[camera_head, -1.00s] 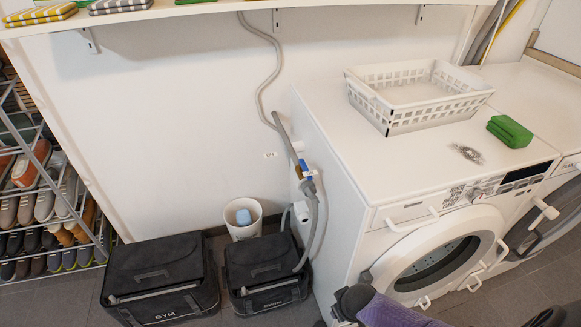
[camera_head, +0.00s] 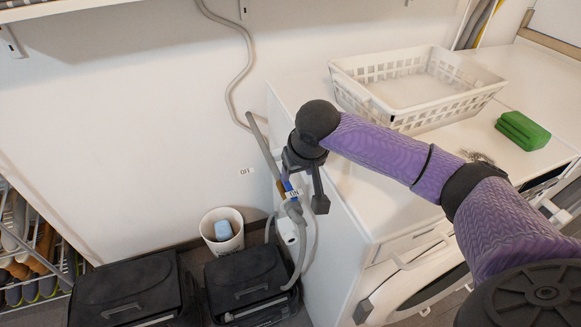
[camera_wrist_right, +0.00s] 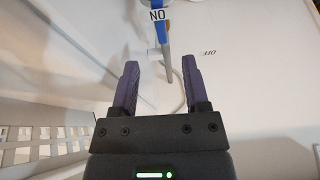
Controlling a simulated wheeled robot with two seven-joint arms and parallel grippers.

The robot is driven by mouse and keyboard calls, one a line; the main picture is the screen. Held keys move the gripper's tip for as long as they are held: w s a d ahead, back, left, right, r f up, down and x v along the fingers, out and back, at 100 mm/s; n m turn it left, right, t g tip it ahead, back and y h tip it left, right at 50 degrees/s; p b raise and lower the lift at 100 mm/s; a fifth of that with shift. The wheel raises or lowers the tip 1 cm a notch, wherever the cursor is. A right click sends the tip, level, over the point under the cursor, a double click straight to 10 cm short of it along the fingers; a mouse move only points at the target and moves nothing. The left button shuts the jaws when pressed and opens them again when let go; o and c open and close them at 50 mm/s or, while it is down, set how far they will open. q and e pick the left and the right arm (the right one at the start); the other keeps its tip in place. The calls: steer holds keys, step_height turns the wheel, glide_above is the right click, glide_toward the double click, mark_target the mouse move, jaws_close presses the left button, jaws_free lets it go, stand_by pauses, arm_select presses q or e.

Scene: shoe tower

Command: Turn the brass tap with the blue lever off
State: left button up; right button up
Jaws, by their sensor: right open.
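The brass tap (camera_head: 281,188) is on the grey hose line by the wall, left of the washing machine, and my right gripper partly hides it. Its blue lever (camera_head: 288,184) sits beside the ON label (camera_head: 294,193). In the right wrist view the blue lever (camera_wrist_right: 162,33) is ahead of the fingertips, roughly in line with the gap between them. My right gripper (camera_head: 308,184) is close to the tap, pointing down; it also shows in the right wrist view (camera_wrist_right: 160,72), open, with nothing held between its fingers. My left gripper is not in view.
An OFF label (camera_head: 246,171) is on the wall left of the tap. Grey hoses (camera_head: 236,85) run above and below it. The washing machine top holds a white basket (camera_head: 400,115) and a green block (camera_head: 522,130).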

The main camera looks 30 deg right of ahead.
mark_target(290, 189)
steer(key=b+x, duration=0.6)
steer(key=x, duration=0.3)
steer(key=shift+w, duration=0.1)
steer(key=shift+w+d+f, duration=0.1)
steer(key=shift+w+f, duration=0.15)
steer(key=shift+f, duration=0.15)
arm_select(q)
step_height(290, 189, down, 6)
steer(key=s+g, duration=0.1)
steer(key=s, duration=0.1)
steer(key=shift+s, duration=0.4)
arm_select(e)
steer(key=shift+r, duration=0.1)
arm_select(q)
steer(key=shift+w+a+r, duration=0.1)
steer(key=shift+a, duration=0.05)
arm_select(e)
steer(key=shift+c, duration=0.5)
steer(key=c, duration=0.5)
jaws_close()
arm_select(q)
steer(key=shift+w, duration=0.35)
